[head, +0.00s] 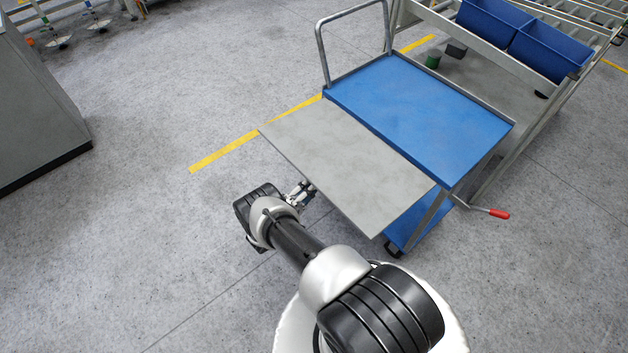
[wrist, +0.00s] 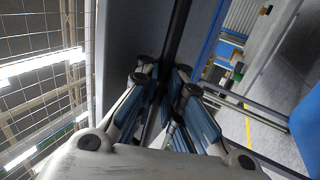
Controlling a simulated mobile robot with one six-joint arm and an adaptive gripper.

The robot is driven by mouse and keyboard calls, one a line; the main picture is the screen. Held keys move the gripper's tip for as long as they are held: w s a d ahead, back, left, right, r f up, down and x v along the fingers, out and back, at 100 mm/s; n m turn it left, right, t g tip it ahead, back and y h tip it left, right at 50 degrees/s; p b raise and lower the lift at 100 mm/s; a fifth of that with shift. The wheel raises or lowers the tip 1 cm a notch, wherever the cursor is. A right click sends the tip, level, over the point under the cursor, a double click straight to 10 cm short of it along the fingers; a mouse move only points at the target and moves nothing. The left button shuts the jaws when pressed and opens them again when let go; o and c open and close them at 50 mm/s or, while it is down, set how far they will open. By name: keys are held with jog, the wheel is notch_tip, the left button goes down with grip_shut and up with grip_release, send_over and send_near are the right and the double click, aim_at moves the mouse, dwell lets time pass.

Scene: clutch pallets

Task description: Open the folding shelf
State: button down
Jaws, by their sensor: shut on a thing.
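The folding shelf (head: 345,165) is a flat grey panel. It sticks out from the near long side of the blue cart (head: 415,100), roughly level with the cart's top in the head view. My gripper (head: 300,194) is at the shelf's near left edge, and its fingertips are partly hidden there. In the wrist view my gripper (wrist: 168,85) is shut on the dark edge of the shelf, with the shelf's grey face (wrist: 125,45) filling the area to the left of it.
A red-ended lever (head: 499,214) sticks out at the cart's right side. Blue bins (head: 545,52) stand on a rack behind the cart. A grey cabinet (head: 35,110) stands at the far left. The floor between cabinet and shelf is clear.

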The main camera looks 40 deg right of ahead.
jog(key=shift+w+a+r, duration=0.15)
jog(key=shift+a, duration=0.05)
jog(key=c, duration=2)
grip_release()
